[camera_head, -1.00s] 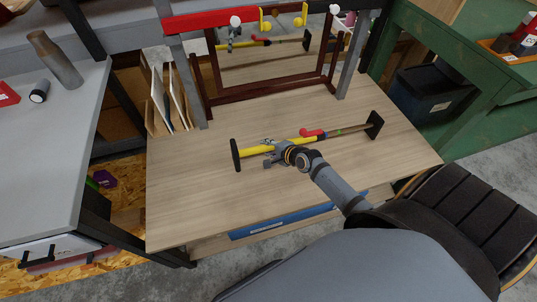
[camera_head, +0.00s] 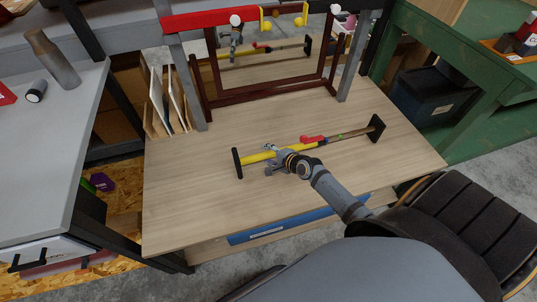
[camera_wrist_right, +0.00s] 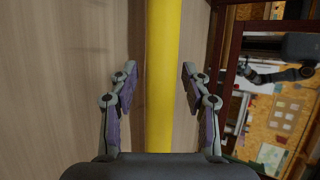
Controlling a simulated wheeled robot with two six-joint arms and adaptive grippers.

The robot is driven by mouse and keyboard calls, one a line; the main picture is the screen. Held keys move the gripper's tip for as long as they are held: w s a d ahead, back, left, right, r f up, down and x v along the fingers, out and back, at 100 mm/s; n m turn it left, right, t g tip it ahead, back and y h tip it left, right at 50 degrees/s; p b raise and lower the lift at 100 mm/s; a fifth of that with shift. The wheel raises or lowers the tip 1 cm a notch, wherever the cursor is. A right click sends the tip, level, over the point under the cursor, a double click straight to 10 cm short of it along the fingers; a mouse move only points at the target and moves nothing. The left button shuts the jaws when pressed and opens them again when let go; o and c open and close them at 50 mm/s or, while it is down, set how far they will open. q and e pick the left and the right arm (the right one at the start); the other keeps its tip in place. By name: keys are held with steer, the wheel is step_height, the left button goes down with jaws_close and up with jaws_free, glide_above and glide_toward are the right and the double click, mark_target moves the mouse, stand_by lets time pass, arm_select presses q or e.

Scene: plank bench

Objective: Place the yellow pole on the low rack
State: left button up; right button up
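The yellow pole (camera_head: 257,157) lies across the plank bench, with black plates at both ends, a red lever (camera_head: 311,139) and a thinner grey rod towards the right. My right gripper (camera_head: 277,158) is at the pole's yellow part, left of the lever. In the right wrist view its fingers (camera_wrist_right: 160,90) are spread on both sides of the yellow tube (camera_wrist_right: 162,40). A gap shows on the left; the right fingertip is close to the tube. A dark red frame (camera_head: 270,95) stands at the bench's back; I cannot tell whether it is the low rack. My left gripper is out of view.
A red bar (camera_head: 195,21) with yellow hooks (camera_head: 266,20) crosses above the back of the bench. Upright boards (camera_head: 173,98) stand at the back left. The bench top (camera_head: 190,200) is clear at the front left. A chair (camera_head: 450,235) is at the front right.

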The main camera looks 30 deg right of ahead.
steer(key=shift+r, duration=0.1)
steer(key=shift+s+r+p, duration=0.1)
steer(key=shift+r+p, duration=0.2)
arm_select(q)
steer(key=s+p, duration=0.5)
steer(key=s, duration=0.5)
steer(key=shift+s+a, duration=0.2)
arm_select(e)
steer(key=v, duration=1.1)
steer(key=shift+s, duration=0.35)
steer(key=shift+d, duration=0.1)
